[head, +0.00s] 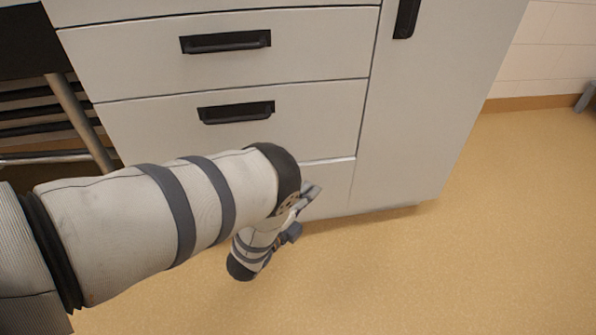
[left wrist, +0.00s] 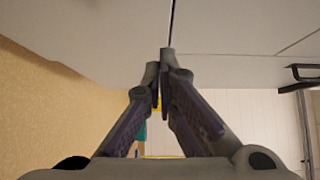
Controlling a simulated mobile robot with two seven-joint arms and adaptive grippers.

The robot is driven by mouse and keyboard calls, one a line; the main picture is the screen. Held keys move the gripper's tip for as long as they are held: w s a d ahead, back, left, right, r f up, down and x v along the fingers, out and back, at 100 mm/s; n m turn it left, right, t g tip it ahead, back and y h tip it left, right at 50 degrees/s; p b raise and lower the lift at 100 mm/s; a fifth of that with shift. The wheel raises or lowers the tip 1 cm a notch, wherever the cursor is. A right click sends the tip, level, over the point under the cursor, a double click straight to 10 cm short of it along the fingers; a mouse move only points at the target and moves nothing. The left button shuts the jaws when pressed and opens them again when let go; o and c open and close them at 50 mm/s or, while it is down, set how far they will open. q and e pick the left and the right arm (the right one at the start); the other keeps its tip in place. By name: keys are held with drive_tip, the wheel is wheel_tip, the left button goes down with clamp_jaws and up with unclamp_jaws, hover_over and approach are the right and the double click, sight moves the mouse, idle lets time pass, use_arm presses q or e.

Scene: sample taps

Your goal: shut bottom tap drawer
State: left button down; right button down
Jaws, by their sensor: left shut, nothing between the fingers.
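The bottom drawer (head: 328,187) is the lowest pale front in the left column of the cabinet. My left arm hides most of it and its handle. Its visible right part looks about flush with the cabinet, with a bright top edge; I cannot tell if a small gap remains. My left gripper (head: 291,233) is low near the cabinet foot, partly hidden by my arm. In the left wrist view, the gripper (left wrist: 165,57) is shut and empty, its tips close to pale cabinet fronts; contact is unclear. My right gripper is not in view.
Two upper drawers with dark handles (head: 236,111) (head: 225,41) look shut. A tall door panel (head: 425,110) stands to their right. A dark rack with a metal leg (head: 80,118) is at the left. The tan floor (head: 450,270) is clear in front and at the right.

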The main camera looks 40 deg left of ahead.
use_arm(q)
drive_tip(key=shift+w+a+b, duration=0.65)
drive_tip(key=shift+w+a, duration=0.9)
drive_tip(key=shift+w, duration=0.2)
